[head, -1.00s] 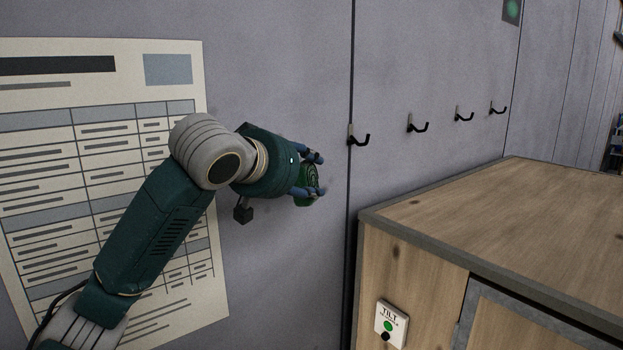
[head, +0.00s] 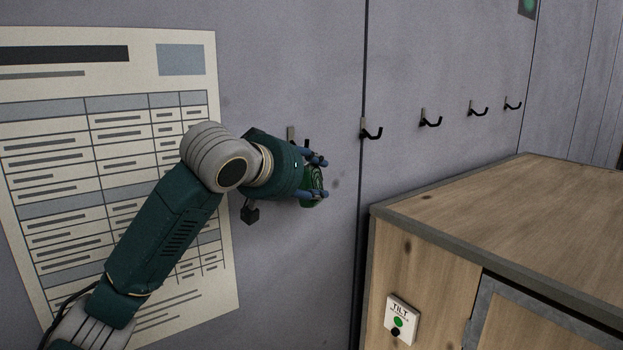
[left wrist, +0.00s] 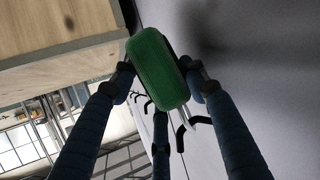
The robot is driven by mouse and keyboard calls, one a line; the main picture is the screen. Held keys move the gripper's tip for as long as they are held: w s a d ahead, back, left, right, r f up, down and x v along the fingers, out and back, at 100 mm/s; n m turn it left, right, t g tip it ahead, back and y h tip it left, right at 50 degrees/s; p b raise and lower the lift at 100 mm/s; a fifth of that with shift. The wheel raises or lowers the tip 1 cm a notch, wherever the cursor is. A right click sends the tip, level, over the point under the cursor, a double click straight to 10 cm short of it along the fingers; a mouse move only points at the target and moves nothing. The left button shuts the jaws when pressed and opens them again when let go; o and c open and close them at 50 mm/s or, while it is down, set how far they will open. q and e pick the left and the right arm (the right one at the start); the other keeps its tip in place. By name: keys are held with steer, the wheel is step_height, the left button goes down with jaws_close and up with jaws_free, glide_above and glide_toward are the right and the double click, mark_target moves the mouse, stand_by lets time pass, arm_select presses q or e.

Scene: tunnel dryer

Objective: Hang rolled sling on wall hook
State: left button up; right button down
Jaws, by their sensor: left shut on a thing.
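The rolled green sling (head: 312,187) is held between the fingers of my left gripper (head: 315,178), in front of the grey wall. In the left wrist view the sling (left wrist: 158,70) is a rounded green block, with blue-grey fingers on both sides of it. A wall hook (head: 291,135) is just behind and above the gripper, mostly hidden by it. Another hook (head: 371,130) is free to the right of the sling. In the left wrist view a dark hook (left wrist: 190,128) shows beyond the sling, apparently apart from it. My right gripper is out of view.
More empty hooks (head: 430,118) run along the wall to the right. A printed chart (head: 110,60) is on the wall at left.

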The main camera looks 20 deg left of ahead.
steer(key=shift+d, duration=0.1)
arm_select(q)
steer(key=o, duration=1.5)
steer(key=shift+o, duration=0.3)
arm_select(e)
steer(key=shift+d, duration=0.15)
arm_select(q)
steer(key=shift+d, duration=0.1)
steer(key=shift+s, duration=0.1)
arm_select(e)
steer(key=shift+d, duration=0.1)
